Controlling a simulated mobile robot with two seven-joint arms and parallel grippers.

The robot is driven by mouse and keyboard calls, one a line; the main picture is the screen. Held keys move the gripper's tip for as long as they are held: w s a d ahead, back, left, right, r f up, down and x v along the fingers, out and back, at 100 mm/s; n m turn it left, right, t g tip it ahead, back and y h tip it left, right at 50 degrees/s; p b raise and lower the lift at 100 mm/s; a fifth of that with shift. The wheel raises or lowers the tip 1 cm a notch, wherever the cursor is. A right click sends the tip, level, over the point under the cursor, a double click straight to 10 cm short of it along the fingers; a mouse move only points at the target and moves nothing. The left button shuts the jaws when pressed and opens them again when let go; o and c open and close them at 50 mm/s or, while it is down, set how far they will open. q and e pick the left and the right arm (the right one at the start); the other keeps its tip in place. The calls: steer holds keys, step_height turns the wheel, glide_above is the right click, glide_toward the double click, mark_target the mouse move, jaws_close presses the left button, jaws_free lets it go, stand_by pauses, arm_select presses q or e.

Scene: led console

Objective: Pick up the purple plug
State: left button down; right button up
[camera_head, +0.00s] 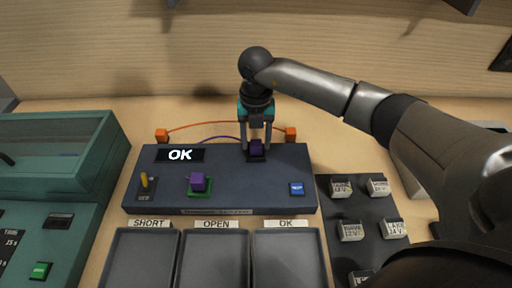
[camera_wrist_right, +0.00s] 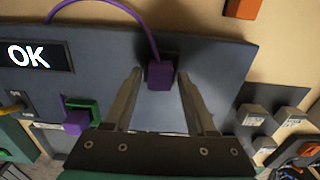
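A purple plug (camera_head: 256,147) with a purple cable sits at a dark socket on the right part of the dark blue console (camera_head: 235,178). It also shows in the right wrist view (camera_wrist_right: 160,75), with the cable arching up and left. A second purple block (camera_head: 198,182) sits in a green-framed socket further left, also seen in the right wrist view (camera_wrist_right: 77,122). My right gripper (camera_head: 256,151) points down over the plug at the dark socket. Its fingers are open, one on each side, with gaps visible in the right wrist view (camera_wrist_right: 160,80). My left gripper is not in view.
The console display (camera_head: 180,155) reads OK. A yellow switch (camera_head: 144,180) and a blue button (camera_head: 297,188) are on the console. Trays labelled SHORT, OPEN and OK (camera_head: 288,262) lie in front. A dark mat (camera_head: 334,213) with several labelled blocks is right; a teal machine (camera_head: 62,210) is left.

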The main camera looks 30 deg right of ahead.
jaws_close()
steer(key=shift+r, duration=0.1)
stand_by(0.4)
step_height(320, 180, up, 20)
steer(key=f, duration=0.1)
steer(key=b, duration=0.6)
glide_toward(256, 143)
steer(key=shift+f, duration=0.1)
stand_by(1.3)
stand_by(0.4)
